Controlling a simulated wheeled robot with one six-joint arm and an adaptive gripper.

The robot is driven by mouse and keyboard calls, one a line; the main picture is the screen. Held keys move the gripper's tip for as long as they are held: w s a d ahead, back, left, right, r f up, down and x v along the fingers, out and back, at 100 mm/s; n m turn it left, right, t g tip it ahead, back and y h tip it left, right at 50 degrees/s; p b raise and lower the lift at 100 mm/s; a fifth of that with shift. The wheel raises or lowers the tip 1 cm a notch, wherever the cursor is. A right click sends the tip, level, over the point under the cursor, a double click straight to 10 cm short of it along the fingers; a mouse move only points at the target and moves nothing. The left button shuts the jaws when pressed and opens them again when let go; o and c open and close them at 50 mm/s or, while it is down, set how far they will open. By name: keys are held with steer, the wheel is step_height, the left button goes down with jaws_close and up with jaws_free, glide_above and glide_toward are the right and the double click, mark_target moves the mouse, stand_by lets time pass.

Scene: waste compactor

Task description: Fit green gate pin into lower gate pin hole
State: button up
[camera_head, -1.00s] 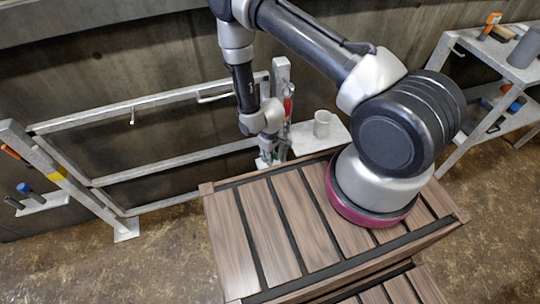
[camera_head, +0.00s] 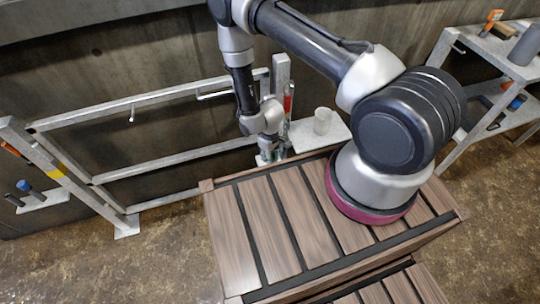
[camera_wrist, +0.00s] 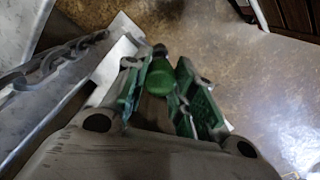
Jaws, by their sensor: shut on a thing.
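A green pin (camera_wrist: 160,76) with a rounded end sits between the two green-padded fingers of my gripper (camera_wrist: 168,85) in the wrist view. My gripper is shut on it. In the head view my gripper (camera_head: 268,155) points down low beside the gate post (camera_head: 281,75), at the right end of the grey metal gate (camera_head: 160,165). The pin is too small and covered to make out clearly there. I cannot make out the lower gate pin hole; the gripper and wrist cover that area. I cannot tell whether the pin touches the gate.
A pale shelf (camera_head: 330,138) with a light cup (camera_head: 322,121) stands right of the post. A red-handled tool (camera_head: 288,97) hangs at the post. A wood-slatted platform (camera_head: 255,235) lies in front. A rack with tools (camera_head: 480,65) stands at right. Floor at left front is clear.

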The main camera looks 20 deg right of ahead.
steer(key=shift+f, duration=2)
steer(key=o, duration=1.1)
steer(key=shift+c, duration=0.4)
steer(key=shift+r, duration=3.5)
